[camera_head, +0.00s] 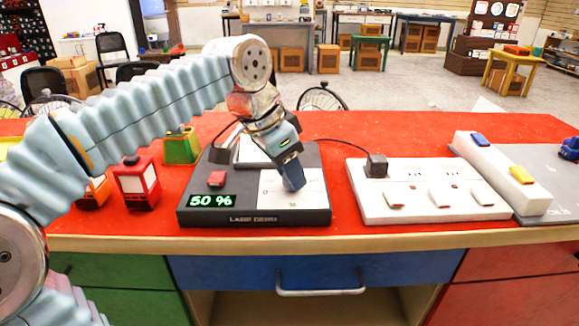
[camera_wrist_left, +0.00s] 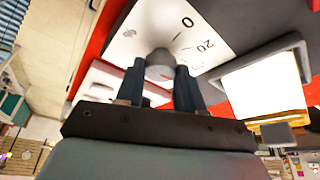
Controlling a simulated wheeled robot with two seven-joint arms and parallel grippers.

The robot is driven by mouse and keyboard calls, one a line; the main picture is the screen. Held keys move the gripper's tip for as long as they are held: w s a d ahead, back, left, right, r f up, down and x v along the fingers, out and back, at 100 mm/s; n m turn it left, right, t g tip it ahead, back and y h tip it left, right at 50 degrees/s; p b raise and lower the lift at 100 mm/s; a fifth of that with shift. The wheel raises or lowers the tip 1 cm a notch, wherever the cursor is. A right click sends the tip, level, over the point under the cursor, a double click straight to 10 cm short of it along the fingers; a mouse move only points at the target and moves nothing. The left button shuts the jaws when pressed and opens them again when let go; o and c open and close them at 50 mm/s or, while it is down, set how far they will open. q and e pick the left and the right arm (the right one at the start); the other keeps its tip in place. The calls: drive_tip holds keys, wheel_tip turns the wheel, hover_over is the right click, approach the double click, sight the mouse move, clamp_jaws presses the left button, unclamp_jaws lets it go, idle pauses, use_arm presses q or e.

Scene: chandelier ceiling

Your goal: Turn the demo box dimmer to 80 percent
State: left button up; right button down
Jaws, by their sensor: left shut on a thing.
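The black demo box (camera_head: 250,218) sits on the red tabletop, labelled LAMP DEMO, and its display (camera_head: 211,201) reads 50 % in green. My left gripper (camera_head: 292,178) points down onto the box's white dial plate (camera_head: 305,201). In the left wrist view, its two dark fingers (camera_wrist_left: 159,84) are shut on the grey dimmer knob (camera_wrist_left: 160,62), one on each side. In the head view the fingers hide the knob. My right gripper is in neither view.
A red switch (camera_head: 216,179) is on the box, left of the dial. A white power strip (camera_head: 425,205) with a black plug (camera_head: 376,166) lies to the right. A red lantern-like object (camera_head: 137,182) stands at left. A bright panel (camera_wrist_left: 265,88) shows in the wrist view.

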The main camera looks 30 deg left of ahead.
use_arm(q)
drive_tip(key=m+g+h, duration=0.1)
drive_tip(key=m, duration=0.5)
drive_tip(key=shift+w+a+g+h, duration=0.2)
drive_tip(key=shift+g+h, duration=0.2)
drive_tip(key=m+g, duration=0.1)
drive_tip(key=m, duration=0.2)
drive_tip(key=m+g, duration=0.1)
drive_tip(key=m, duration=0.3)
drive_tip(key=shift+w+g, duration=0.15)
drive_tip(key=shift+g, duration=0.15)
drive_tip(key=o, duration=1)
drive_tip(key=shift+o, duration=0.2)
